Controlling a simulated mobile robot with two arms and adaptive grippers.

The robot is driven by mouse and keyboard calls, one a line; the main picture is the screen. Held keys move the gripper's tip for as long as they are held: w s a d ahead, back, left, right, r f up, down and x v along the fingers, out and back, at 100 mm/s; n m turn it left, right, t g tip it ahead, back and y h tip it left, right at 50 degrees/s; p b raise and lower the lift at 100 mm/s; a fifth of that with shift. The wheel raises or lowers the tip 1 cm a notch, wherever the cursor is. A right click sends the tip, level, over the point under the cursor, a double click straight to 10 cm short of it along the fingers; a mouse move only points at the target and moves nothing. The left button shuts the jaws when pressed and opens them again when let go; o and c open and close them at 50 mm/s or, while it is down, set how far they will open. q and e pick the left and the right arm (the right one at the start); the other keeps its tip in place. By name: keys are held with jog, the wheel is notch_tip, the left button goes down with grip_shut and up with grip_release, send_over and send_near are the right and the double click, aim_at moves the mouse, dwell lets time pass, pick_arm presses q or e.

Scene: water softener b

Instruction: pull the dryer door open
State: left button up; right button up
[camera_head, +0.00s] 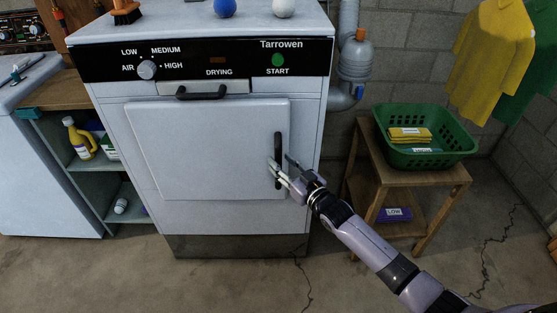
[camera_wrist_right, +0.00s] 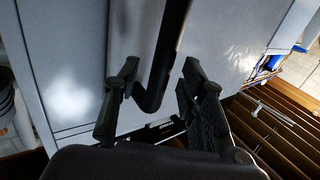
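The white dryer door (camera_head: 205,150) is closed, flush with the dryer front (camera_head: 305,115). Its black upright handle (camera_head: 278,146) sits near the door's right edge. My right gripper (camera_head: 279,161) is at the lower part of this handle. In the right wrist view, the handle (camera_wrist_right: 168,50) comes down between the two dark fingers of my right gripper (camera_wrist_right: 160,75). The fingers are apart, with a gap showing on each side of the handle, so the gripper is open around it. My left gripper is not in view.
A wooden stand (camera_head: 440,181) with a green basket (camera_head: 455,145) is right of the dryer. A grey pipe (camera_head: 352,60) runs behind. A shelf unit with a yellow bottle (camera_head: 80,140) is at left. The floor (camera_head: 130,270) in front is clear except for my arm.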

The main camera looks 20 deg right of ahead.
jog(key=shift+x, duration=1.25)
jog(key=shift+c, duration=0.2)
grip_shut()
